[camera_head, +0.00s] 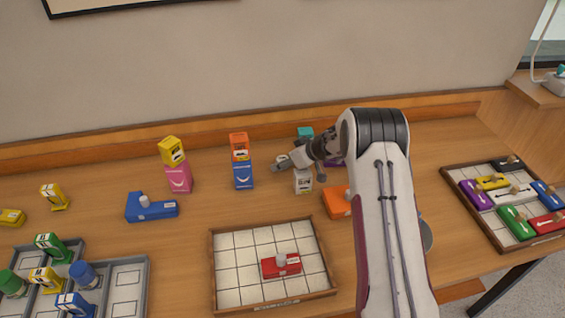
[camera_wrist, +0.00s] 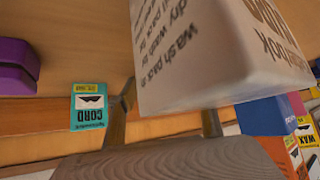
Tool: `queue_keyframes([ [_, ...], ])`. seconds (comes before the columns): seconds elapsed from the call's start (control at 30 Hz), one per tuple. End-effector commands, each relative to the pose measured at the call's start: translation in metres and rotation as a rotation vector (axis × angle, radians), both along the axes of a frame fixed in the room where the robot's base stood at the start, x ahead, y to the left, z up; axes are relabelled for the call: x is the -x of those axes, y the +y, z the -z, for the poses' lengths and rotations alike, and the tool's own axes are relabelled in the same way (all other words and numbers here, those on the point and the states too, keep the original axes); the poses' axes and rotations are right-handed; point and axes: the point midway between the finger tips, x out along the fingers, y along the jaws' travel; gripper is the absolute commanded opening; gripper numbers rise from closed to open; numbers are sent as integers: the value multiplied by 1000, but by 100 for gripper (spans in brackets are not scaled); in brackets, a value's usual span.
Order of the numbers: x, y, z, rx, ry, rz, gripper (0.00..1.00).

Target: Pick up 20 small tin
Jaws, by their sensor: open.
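A white box (camera_head: 303,182) with dark print stands on the table at the back middle, and it fills the upper middle of the wrist view (camera_wrist: 215,50). The print looks like "wash", "pack" and "dry". My gripper (camera_head: 299,172) is open at the top of this box, with its fingers (camera_wrist: 166,112) apart by the box in the wrist view. I cannot tell whether they touch it. I read no "20" label. A green round container (camera_head: 12,284) and a blue one (camera_head: 83,273) stand at the lower left; I cannot tell whether either is a tin.
A teal CORD box (camera_wrist: 88,104) is close behind. An orange box on a blue box (camera_head: 243,176) and a yellow box on a pink box (camera_head: 179,178) stand left. A gridded tray (camera_head: 240,252) holds a red knobbed block (camera_head: 281,266). A block tray (camera_head: 467,202) lies right.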

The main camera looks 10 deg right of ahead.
Motion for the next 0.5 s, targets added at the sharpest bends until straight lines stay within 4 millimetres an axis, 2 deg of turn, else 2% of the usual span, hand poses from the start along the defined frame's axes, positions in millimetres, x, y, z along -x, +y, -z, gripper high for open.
queue_keyframes([
  [0.47, 0, 0, 0, 0, 0, 0, 51],
  [0.5, 0, 0, 0, 0, 0, 0, 46],
])
